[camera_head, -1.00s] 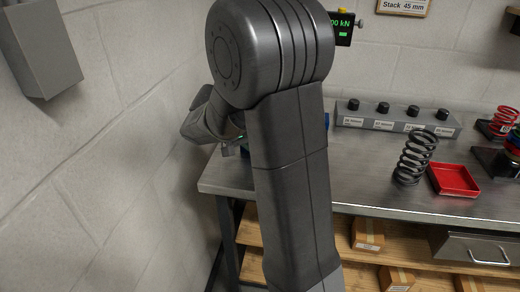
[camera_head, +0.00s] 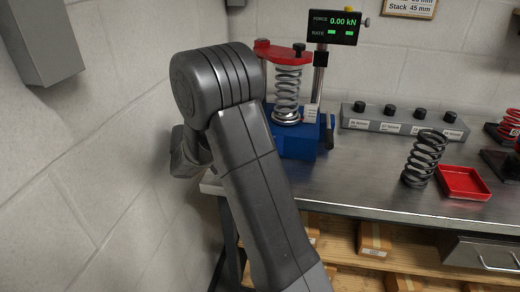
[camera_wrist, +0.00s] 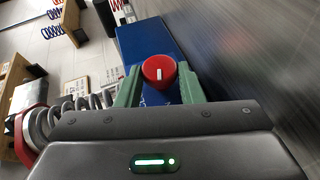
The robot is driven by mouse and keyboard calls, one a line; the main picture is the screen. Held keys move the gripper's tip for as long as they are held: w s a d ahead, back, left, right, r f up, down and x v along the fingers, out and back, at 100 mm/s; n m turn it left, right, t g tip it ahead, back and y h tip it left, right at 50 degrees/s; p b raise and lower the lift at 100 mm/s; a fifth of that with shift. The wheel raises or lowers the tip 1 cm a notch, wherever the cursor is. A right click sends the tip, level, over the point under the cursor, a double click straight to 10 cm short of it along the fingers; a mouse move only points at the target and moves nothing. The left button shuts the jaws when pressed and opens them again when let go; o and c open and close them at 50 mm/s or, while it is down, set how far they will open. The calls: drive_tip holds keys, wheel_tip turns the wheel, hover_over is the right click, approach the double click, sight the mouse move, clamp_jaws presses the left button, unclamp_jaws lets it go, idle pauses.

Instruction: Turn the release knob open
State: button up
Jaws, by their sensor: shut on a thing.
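In the head view the blue base (camera_head: 298,142) carries a silver spring (camera_head: 287,92) under a red arm (camera_head: 280,54). The knob and my gripper are hidden behind my arm there.
A display (camera_head: 334,27) reads 0.00 kN. A grey block with black knobs (camera_head: 400,124), a dark spring (camera_head: 424,158) and a red tray (camera_head: 462,184) are to the right on the metal bench (camera_head: 350,180). A wall is close on the left.

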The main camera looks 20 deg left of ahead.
idle(0.4)
drive_tip(key=o, duration=0.9)
drive_tip(key=shift+o, duration=0.2)
drive_tip(key=o, duration=0.6)
drive_tip(key=r, duration=0.2)
drive_tip(key=a+r, duration=0.1)
drive_tip(key=r, duration=0.5)
drive_tip(key=shift+a, duration=0.15)
drive_tip(key=shift+d+r+p, duration=0.35)
drive_tip(key=shift+d+r, duration=0.6)
drive_tip(key=shift+r, duration=0.1)
drive_tip(key=c, duration=0.6)
drive_tip(key=shift+a, duration=0.25)
drive_tip(key=shift+a, duration=0.1)
